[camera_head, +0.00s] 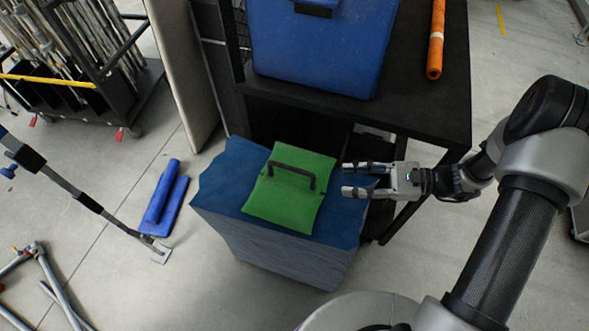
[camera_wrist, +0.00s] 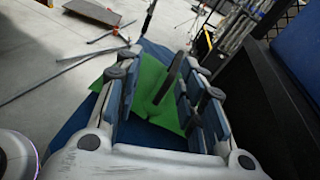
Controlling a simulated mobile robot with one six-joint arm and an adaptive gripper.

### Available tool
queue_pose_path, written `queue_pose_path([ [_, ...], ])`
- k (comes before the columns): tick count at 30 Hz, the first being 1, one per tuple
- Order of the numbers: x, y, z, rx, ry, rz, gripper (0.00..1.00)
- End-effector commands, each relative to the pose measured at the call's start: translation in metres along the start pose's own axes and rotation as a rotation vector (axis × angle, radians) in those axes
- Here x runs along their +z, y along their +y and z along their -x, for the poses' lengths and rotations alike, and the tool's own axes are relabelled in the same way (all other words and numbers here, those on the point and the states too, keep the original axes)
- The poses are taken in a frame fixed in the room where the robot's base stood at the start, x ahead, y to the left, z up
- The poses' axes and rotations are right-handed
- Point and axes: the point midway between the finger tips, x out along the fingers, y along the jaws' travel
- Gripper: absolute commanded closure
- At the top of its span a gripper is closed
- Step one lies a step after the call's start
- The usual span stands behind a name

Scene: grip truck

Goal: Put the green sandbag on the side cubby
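The green sandbag (camera_head: 285,205) lies flat on top of a blue cloth-covered block (camera_head: 225,170) in the head view. Its dark handle (camera_head: 292,170) arches up from its upper part. My gripper (camera_head: 345,180) is open and empty, to the right of the sandbag, with its fingers pointing left toward the handle. In the wrist view the sandbag (camera_wrist: 152,85) and its handle (camera_wrist: 172,78) show beyond and between the spread fingers (camera_wrist: 158,95). I see no contact with the bag. Which space is the side cubby is not clear.
A black table (camera_head: 420,100) behind the block carries a blue case (camera_head: 320,45) and an orange roll (camera_head: 436,40). A dark shelf space opens beneath it. Blue pads (camera_head: 165,200) and metal stands (camera_head: 45,285) lie on the floor at left. A cart (camera_head: 120,100) stands at upper left.

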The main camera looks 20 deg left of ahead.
Motion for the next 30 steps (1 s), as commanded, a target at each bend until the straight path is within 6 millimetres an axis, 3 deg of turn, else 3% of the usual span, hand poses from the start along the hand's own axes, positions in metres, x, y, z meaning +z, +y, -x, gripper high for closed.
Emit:
queue_pose_path([
  [1,-0.019,0.0,-0.002,-0.05,-0.044,-0.055,0.64],
  [3,-0.038,-0.002,-0.004,-0.112,-0.091,-0.108,0.64],
  [9,-0.07,-0.003,-0.007,-0.219,-0.165,-0.193,0.64],
  [14,-0.073,-0.006,-0.021,-0.232,-0.177,-0.207,0.64],
  [24,-0.063,-0.023,-0.092,-0.229,-0.174,-0.205,0.64],
  [30,-0.058,-0.031,-0.119,-0.232,-0.174,-0.204,0.64],
])
